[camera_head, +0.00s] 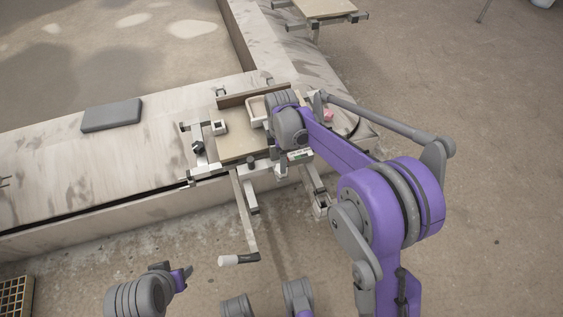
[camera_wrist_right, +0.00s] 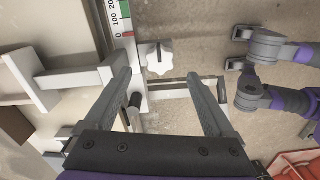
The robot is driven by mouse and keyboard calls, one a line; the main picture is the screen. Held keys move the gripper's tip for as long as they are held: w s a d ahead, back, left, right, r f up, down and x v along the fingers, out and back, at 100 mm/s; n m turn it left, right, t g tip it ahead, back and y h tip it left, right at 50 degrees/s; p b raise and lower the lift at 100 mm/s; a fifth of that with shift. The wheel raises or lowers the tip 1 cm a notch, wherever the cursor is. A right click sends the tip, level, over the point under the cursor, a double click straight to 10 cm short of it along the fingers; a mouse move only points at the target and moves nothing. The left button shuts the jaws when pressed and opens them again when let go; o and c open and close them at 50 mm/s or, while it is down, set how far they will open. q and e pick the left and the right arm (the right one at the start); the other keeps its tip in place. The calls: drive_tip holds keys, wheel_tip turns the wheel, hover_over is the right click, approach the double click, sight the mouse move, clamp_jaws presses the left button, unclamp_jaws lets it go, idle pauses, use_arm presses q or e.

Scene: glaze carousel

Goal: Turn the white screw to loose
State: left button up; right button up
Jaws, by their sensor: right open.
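The white screw (camera_wrist_right: 155,58) is a lobed white knob. It shows in the right wrist view beside the low end of a printed scale (camera_wrist_right: 119,18). My right gripper (camera_wrist_right: 158,76) is open, with one finger on each side of the screw's position in the picture. The fingers do not visibly touch the screw, and I see nothing between them in their grip. In the head view my right wrist is over the right side of the carousel fixture and hides the fingers. I cannot make out the screw clearly there.
The fixture has a beige board (camera_head: 240,148), pale rails and a crank with a white handle (camera_head: 238,259) at its front. A dark handle (camera_wrist_right: 134,110) stands near the left finger. A grey pad (camera_head: 112,115) lies on the wall at left. A similar fixture (camera_head: 325,8) is behind.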

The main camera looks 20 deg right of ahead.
use_arm(q)
drive_tip(key=shift+r+p, duration=0.45)
drive_tip(key=shift+r, duration=0.25)
use_arm(e)
wheel_tip(320, 180, up, 5)
drive_tip(key=shift+r, duration=0.1)
drive_tip(key=s+d+r+m+t, duration=0.1)
drive_tip(key=s+r+m, duration=0.25)
drive_tip(key=s, duration=0.25)
drive_tip(key=s+d+r+m+t, duration=0.1)
drive_tip(key=s+r+m, duration=0.1)
drive_tip(key=s+m, duration=0.35)
drive_tip(key=s+f+m+t, duration=0.35)
drive_tip(key=s+m, duration=0.35)
drive_tip(key=s, duration=1)
use_arm(q)
wheel_tip(320, 180, up, 20)
drive_tip(key=w+p, duration=0.1)
drive_tip(key=p, duration=1.6)
drive_tip(key=shift+w+f+t, duration=0.2)
drive_tip(key=shift+w+t, duration=0.15)
drive_tip(key=shift+t, duration=0.05)
use_arm(e)
wheel_tip(320, 180, up, 20)
drive_tip(key=w, duration=0.2)
drive_tip(key=shift+d+f, duration=0.2)
drive_tip(key=shift+d, duration=0.1)
